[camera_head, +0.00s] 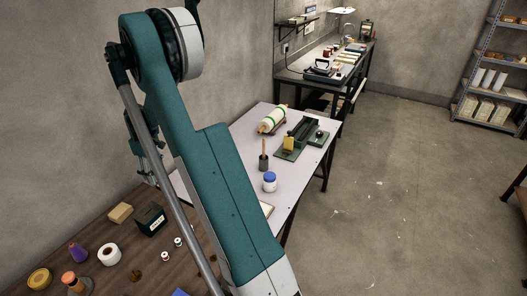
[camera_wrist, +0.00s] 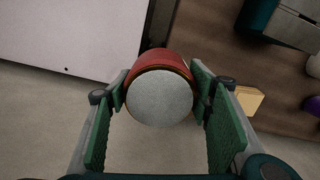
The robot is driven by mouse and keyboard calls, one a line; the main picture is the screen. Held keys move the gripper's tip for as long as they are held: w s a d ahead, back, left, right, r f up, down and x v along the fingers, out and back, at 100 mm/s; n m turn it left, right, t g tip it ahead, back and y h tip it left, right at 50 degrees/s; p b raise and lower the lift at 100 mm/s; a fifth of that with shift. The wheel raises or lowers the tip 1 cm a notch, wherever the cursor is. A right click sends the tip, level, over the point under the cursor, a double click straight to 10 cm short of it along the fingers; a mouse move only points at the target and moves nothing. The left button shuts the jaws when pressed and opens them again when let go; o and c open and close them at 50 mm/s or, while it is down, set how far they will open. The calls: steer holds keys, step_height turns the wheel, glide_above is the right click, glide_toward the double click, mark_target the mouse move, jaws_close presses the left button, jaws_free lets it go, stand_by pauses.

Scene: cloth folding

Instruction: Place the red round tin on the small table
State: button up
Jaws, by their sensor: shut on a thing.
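The red round tin (camera_wrist: 160,97) is in my gripper (camera_wrist: 161,82) in the wrist view. Its pale grey flat end faces the camera, and its red side shows above that. The two green-padded fingers press on it from left and right. A pale-topped table (camera_head: 238,150) stands mid-picture in the head view, with my arm across its near part. Its top also shows at upper left in the wrist view (camera_wrist: 60,35), beside and past the tin. The head view shows neither the tin nor my gripper. The tin's height over the surfaces is hard to tell.
The pale table bears a white jar with a blue lid (camera_head: 269,182), a dark brush pot (camera_head: 263,162), a green-based device (camera_head: 300,137) and a roll (camera_head: 272,119). A brown table (camera_head: 110,235) with several small items lies at lower left. Open floor (camera_head: 390,190) lies right.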

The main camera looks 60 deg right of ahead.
steer(key=s+d+f+m+b, duration=0.1)
steer(key=s+d, duration=0.5)
steer(key=d, duration=0.5)
steer(key=s+d+f+m+b, duration=0.1)
steer(key=s+d+f+m, duration=0.1)
steer(key=s+d, duration=0.5)
steer(key=s+d+f+m+b, duration=0.1)
steer(key=s+d, duration=0.6)
steer(key=d, duration=0.8)
steer(key=shift+s+f+m+b, duration=0.15)
steer(key=shift+f+m+b, duration=0.2)
steer(key=shift+f, duration=0.3)
steer(key=shift+f+b, duration=0.65)
steer(key=shift+f, duration=2.5)
steer(key=shift+f+b, duration=0.4)
steer(key=shift+f, duration=1.5)
steer(key=shift+f, duration=0.1)
steer(key=o, duration=1.2)
